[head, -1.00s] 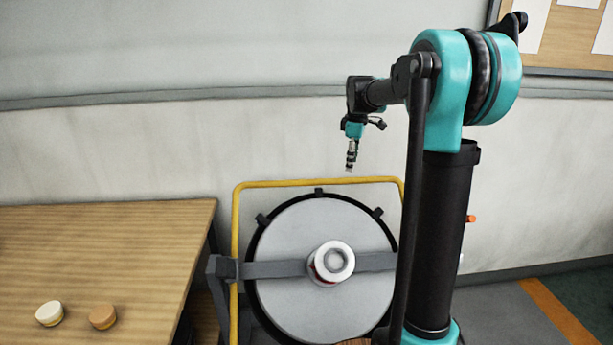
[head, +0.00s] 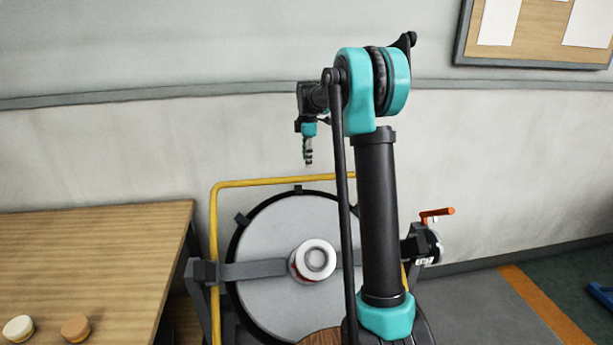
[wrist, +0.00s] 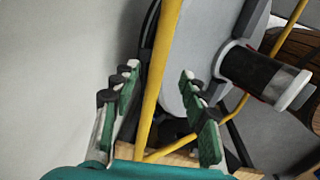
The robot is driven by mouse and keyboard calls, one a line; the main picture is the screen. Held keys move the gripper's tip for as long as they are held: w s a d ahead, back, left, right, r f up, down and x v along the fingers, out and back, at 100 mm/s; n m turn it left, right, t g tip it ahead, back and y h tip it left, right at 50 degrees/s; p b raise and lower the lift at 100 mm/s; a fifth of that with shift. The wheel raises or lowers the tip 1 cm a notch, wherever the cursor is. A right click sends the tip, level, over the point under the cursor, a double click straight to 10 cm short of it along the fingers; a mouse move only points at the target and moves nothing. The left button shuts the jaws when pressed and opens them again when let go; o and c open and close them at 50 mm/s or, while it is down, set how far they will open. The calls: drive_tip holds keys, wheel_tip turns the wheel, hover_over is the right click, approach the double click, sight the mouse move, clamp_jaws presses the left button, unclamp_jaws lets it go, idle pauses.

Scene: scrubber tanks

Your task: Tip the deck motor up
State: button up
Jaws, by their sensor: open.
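The deck motor, a dark cylinder with a white ring end and a red band (head: 313,261), sits at the centre of a round grey disc (head: 270,235). A grey crossbar (head: 255,270) runs behind it. In the wrist view the motor (wrist: 262,78) sticks out at the right, apart from my fingers. The disc stands nearly upright inside a yellow tube frame (head: 255,182). My gripper (head: 308,158) is open and empty above the frame's top bar, pointing down. In the wrist view a yellow tube (wrist: 160,70) shows between its fingers (wrist: 157,82); I cannot tell its depth. My arm hides the disc's right part.
A wooden table (head: 90,250) with two small round pieces, cream (head: 18,328) and tan (head: 75,328), stands at left. The wall (head: 120,150) is behind. Floor at right is mostly clear.

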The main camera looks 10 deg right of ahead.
sight(307, 176)
drive_tip(key=f, duration=0.8)
drive_tip(key=shift+w, duration=0.4)
clamp_jaws()
